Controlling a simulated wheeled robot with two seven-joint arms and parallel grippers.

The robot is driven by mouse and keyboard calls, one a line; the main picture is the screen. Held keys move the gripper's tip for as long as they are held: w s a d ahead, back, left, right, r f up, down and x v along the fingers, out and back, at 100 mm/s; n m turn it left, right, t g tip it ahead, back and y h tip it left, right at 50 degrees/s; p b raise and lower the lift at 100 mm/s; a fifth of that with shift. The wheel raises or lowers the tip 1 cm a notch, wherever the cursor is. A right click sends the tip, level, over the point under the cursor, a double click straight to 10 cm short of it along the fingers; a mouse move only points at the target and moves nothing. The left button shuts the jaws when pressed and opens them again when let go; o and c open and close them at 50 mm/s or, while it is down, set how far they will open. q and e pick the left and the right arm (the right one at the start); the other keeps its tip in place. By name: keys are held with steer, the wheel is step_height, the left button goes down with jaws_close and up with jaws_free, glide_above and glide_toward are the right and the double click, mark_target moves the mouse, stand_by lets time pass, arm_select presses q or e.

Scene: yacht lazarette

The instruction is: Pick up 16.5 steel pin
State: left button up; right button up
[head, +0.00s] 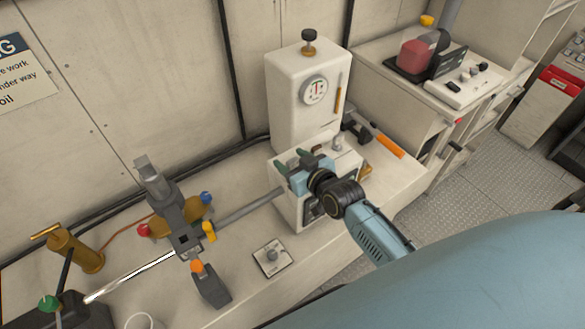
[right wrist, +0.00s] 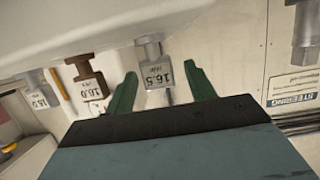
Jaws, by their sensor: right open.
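The 16.5 steel pin (right wrist: 149,48) is a grey pin with a square tag marked 16.5, seen upside down in the right wrist view. My right gripper (right wrist: 161,75) is open, with one green finger on each side of the tag. The fingers look apart from the tag, with a gap on both sides. In the head view my right gripper (head: 293,158) is at the white block (head: 290,210) below the gauge cabinet and hides the 16.5 pin. My left gripper is out of view.
A brown pin tagged 16.0 (right wrist: 89,84) and a grey tagged pin (right wrist: 38,98) sit left of the 16.5 pin; another grey pin (right wrist: 305,22) is at right. The gauge cabinet (head: 290,115) stands behind. An orange-handled tool (head: 388,146) lies to the right.

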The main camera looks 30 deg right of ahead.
steer(key=c, duration=1.1)
steer(key=shift+r, duration=0.1)
steer(key=shift+c, duration=0.2)
